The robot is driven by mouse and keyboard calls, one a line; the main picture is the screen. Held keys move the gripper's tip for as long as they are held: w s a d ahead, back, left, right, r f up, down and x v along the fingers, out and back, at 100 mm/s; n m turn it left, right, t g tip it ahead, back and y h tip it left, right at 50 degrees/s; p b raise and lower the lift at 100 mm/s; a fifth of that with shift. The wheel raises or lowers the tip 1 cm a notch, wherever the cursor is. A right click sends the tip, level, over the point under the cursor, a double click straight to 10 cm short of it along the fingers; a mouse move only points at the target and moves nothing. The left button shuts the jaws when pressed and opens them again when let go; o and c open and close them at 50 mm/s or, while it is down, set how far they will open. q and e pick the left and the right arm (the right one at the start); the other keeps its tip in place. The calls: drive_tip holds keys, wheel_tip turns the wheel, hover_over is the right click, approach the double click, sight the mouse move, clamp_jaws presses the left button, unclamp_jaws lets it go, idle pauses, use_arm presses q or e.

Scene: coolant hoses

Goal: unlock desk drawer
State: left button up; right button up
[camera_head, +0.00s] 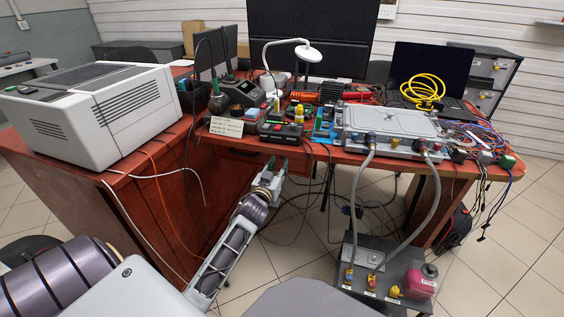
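The reddish-brown desk (150,200) stands in front of me. A drawer front (238,158) of the same wood seems to show under the desktop, left of the middle and below a paper note; its lock is too small to make out. My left arm reaches forward from the bottom left. My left gripper (276,171) is under the desk's front edge, close to the right part of the drawer front. I cannot tell whether it touches the drawer, whether its fingers are open, or whether it holds a key. No key can be made out. My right gripper is out of view.
A large white machine (90,112) sits on the desk's left part. A grey metal box (392,124) on the desk has hoses down to a dark coolant unit (378,270) on the floor. Loose cables hang under the desk near my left gripper. A yellow coil (423,88) lies on a laptop.

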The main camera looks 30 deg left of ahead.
use_arm(q)
drive_tip(key=shift+b+x, duration=0.65)
drive_tip(key=shift+x, duration=1.7)
drive_tip(key=shift+a, duration=0.1)
drive_tip(key=shift+c, duration=0.5)
clamp_jaws()
